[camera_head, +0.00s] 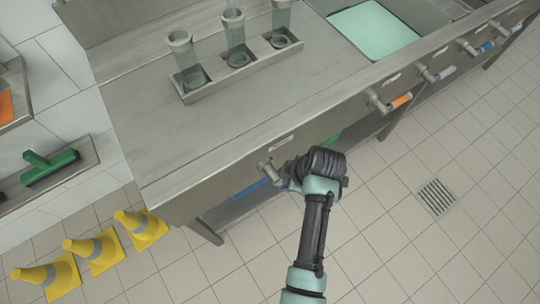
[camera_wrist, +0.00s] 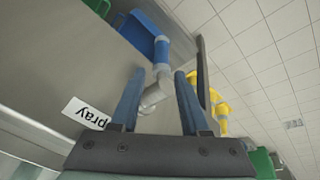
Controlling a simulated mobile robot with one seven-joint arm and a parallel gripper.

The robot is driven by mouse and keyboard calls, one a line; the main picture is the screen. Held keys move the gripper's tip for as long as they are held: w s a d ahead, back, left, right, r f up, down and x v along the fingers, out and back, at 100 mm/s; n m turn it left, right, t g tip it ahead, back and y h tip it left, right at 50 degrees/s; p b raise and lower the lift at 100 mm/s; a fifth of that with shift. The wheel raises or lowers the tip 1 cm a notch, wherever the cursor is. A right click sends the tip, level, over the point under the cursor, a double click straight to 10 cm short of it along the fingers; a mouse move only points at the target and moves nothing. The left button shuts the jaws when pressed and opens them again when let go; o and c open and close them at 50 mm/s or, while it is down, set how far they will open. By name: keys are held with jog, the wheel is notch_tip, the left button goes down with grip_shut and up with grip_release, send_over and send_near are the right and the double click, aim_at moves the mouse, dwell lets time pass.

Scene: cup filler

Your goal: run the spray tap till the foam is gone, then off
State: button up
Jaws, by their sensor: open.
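The spray tap (camera_head: 267,168) sticks out from the counter's front face, low in the middle of the head view. In the wrist view the tap's grey body (camera_wrist: 155,92) shows between my fingers, with a blue end (camera_wrist: 162,48) pointing up in the picture. A label ending in "pray" (camera_wrist: 86,113) is beside it. My gripper (camera_head: 288,178) is open at the tap, and its fingers (camera_wrist: 158,75) appear on either side of the tap body. I cannot tell whether they touch it. My wrist hides part of the tap in the head view. I see no foam or running water.
Three clear cylinders stand in a rack (camera_head: 215,86) on the counter (camera_head: 150,118). A pale green panel (camera_head: 372,30) lies at the sink. An orange-handled tap (camera_head: 400,101) and others line the front. The floor in front is clear.

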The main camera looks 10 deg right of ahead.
jog(key=w+a+f+n+y+b, duration=0.1)
jog(key=f+b, duration=0.3)
jog(key=f, duration=0.1)
jog(key=w+a+f+n+y+b, duration=0.1)
jog(key=w+a+f+n+b, duration=0.1)
jog(key=f+b, duration=0.2)
jog(key=shift+f+n+g+y, duration=0.3)
jog(key=shift+f+g, duration=0.1)
jog(key=shift+f, duration=0.35)
jog(key=shift+a, duration=0.1)
grip_shut()
dwell(1.1)
